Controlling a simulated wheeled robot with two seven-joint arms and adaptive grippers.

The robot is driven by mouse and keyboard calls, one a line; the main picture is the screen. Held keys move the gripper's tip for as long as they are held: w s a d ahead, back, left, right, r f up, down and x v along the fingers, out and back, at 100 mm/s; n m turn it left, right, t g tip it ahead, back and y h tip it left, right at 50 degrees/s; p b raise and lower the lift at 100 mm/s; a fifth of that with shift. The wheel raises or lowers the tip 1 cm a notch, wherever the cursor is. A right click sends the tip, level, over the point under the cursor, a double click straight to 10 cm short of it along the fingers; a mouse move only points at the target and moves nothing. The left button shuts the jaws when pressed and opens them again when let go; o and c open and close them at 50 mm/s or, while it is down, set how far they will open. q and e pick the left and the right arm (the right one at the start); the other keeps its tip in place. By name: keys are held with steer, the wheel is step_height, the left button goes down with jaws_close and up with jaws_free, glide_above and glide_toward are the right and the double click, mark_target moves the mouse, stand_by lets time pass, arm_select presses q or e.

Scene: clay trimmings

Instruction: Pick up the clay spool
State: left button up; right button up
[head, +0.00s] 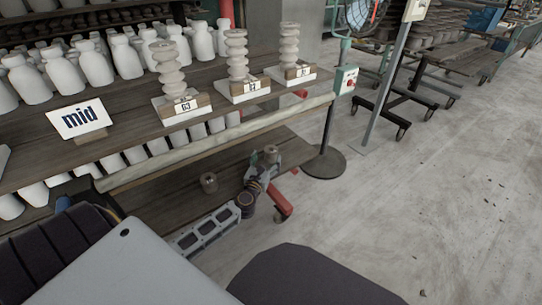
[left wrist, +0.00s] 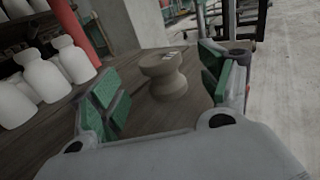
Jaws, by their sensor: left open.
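A grey-brown clay spool (head: 271,151), narrow at the waist, stands upright on the lower wooden shelf near its right end. In the left wrist view the spool (left wrist: 166,76) shows between my left gripper's green-padded fingers, with gaps on both sides and a small pale mark on its top. My left gripper (head: 262,168) is open and reaches low over the shelf at the spool; in the head view it partly covers the spool. Another small clay piece (head: 209,182) stands farther left on the lower shelf. My right gripper is not in view.
The upper shelf (head: 220,72) overhangs the lower one and carries several white bottles (head: 127,56), stacked clay columns (head: 236,56) on labelled blocks and a "mid" sign (head: 79,119). A post with a round base (head: 324,162) stands right of the shelf. The floor (head: 430,200) at right is mostly clear.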

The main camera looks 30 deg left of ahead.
mark_target(269, 154)
arm_select(q)
steer(key=shift+w+a, duration=0.1)
steer(key=shift+w, duration=0.15)
steer(key=shift+w, duration=0.1)
steer(key=shift+w+a, duration=0.1)
steer(key=shift+w, duration=0.3)
steer(key=shift+b+x, duration=0.7)
steer(key=shift+x, duration=1.5)
steer(key=c, duration=1.3)
steer(key=shift+o, duration=0.2)
steer(key=shift+r, duration=0.1)
